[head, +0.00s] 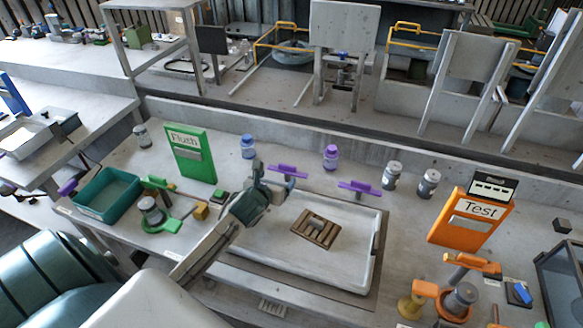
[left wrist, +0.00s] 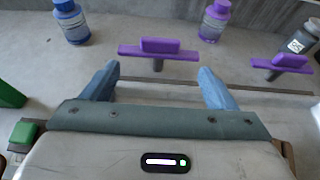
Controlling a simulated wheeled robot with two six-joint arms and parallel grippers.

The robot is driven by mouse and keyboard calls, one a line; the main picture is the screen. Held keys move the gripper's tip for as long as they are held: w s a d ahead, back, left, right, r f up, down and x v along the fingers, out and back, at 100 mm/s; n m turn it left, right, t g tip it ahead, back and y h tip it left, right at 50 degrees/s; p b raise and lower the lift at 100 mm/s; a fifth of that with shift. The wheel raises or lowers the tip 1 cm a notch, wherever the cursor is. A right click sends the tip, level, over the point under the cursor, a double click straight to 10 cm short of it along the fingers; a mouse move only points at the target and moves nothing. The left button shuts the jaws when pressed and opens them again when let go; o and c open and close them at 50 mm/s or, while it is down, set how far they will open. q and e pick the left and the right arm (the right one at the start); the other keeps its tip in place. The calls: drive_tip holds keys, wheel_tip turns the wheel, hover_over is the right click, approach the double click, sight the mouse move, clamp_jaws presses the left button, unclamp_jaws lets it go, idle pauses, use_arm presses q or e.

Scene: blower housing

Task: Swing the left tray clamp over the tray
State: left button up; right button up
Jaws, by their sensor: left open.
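The left tray clamp is a purple bar with a raised grip (head: 288,171) on a short post behind the back edge of the white tray (head: 347,262). It also shows in the left wrist view (left wrist: 158,48). A matching purple right clamp (head: 360,187) stands to its right. The tray holds a brown slatted block (head: 316,229). My left gripper (head: 273,178) is just left of the left clamp; in the left wrist view its blue fingers (left wrist: 160,85) are spread apart, with the clamp beyond the gap between them. The gripper appears empty. My right gripper is not seen.
A blue-capped bottle (head: 248,147) and a purple bottle (head: 330,157) stand behind the clamps. A green "Flush" panel (head: 191,153) and a small green block (head: 217,196) are to the left. An orange "Test" panel (head: 470,219) is at right.

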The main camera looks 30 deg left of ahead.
sight(287, 167)
use_arm(q)
drive_tip(key=shift+r, duration=0.2)
drive_tip(key=x, duration=0.1)
drive_tip(key=p+x, duration=0.1)
drive_tip(key=shift+w+a+r, duration=0.1)
drive_tip(key=shift+w, duration=0.3)
drive_tip(key=x, duration=0.3)
drive_tip(key=shift+w+f+p, duration=0.25)
drive_tip(key=shift+w+p, duration=0.05)
drive_tip(key=shift+p, duration=0.05)
drive_tip(key=shift+x, duration=0.95)
drive_tip(key=shift+w+a+f, duration=0.1)
drive_tip(key=shift+w+f, duration=0.05)
drive_tip(key=shift+w, duration=0.25)
drive_tip(key=shift+w+f, duration=0.15)
drive_tip(key=shift+f, duration=0.05)
drive_tip(key=shift+c, duration=0.2)
drive_tip(key=c, duration=1.3)
drive_tip(key=shift+a, duration=0.1)
drive_tip(key=shift+c, duration=0.2)
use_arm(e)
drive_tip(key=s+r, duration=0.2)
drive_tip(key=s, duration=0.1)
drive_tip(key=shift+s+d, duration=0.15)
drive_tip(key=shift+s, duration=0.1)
use_arm(q)
drive_tip(key=shift+a+p, duration=0.1)
drive_tip(key=shift+p, duration=0.25)
